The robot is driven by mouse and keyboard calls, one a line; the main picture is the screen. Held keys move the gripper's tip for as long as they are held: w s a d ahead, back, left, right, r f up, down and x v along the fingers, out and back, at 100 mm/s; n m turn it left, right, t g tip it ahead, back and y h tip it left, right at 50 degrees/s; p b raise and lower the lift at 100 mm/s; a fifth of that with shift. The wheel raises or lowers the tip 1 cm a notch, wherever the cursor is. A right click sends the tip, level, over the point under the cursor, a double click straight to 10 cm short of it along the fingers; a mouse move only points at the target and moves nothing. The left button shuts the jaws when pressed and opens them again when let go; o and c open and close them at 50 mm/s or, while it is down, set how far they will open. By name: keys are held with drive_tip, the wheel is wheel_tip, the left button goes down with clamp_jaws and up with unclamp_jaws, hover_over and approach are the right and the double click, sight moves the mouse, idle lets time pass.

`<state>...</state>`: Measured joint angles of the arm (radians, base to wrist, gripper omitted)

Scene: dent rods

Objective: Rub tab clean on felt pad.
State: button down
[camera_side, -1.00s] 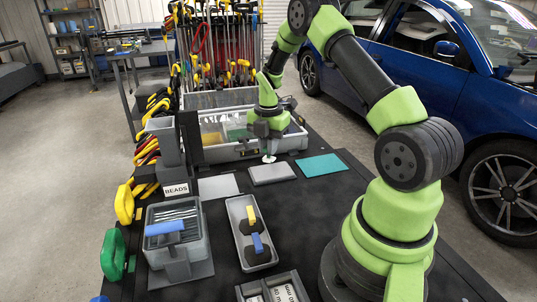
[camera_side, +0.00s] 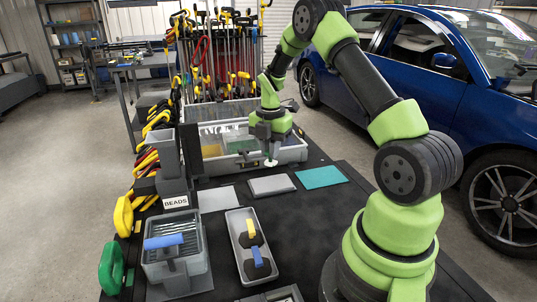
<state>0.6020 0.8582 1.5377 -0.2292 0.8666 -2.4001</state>
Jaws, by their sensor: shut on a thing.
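My gripper (camera_side: 270,153) points down and is shut on a small pale tab (camera_side: 270,163), with the tab's light end showing below the fingers. The tab is in front of the long grey bin and appears above the back edge of a grey pad (camera_side: 272,185), apart from it. A flat light grey sheet (camera_side: 218,198) lies left of that pad and a teal pad (camera_side: 321,177) lies right of it. I cannot tell by looks alone which one is felt. The fingers hide the upper part of the tab.
The divided grey bin (camera_side: 290,155) stands right behind my gripper. A hopper marked BEADS (camera_side: 166,155) stands at the left. In front are a grey box with a blue-handled tool (camera_side: 164,241) and a tray (camera_side: 249,273) holding a blue and yellow tool. The black table is clear at right.

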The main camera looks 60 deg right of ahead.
sight(275, 162)
drive_tip(key=shift+s+d+f, duration=0.45)
drive_tip(key=shift+s+f, duration=0.05)
drive_tip(key=shift+f, duration=0.5)
drive_tip(key=shift+s+d+f, duration=0.45)
drive_tip(key=shift+d+f, duration=0.05)
drive_tip(key=shift+f, duration=0.55)
drive_tip(key=shift+s+d+f, duration=0.45)
drive_tip(key=shift+s+f, duration=0.05)
drive_tip(key=shift+f, duration=0.5)
drive_tip(key=shift+f, duration=0.5)
drive_tip(key=shift+w+a, duration=1.6)
drive_tip(key=shift+a, duration=0.1)
drive_tip(key=shift+s+d, duration=0.6)
drive_tip(key=shift+d, duration=0.05)
drive_tip(key=shift+s+d+f, duration=0.1)
drive_tip(key=shift+s+d, duration=0.9)
drive_tip(key=shift+s, duration=0.05)
drive_tip(key=shift+w+a, duration=0.6)
drive_tip(key=shift+w, duration=0.05)
idle(0.3)
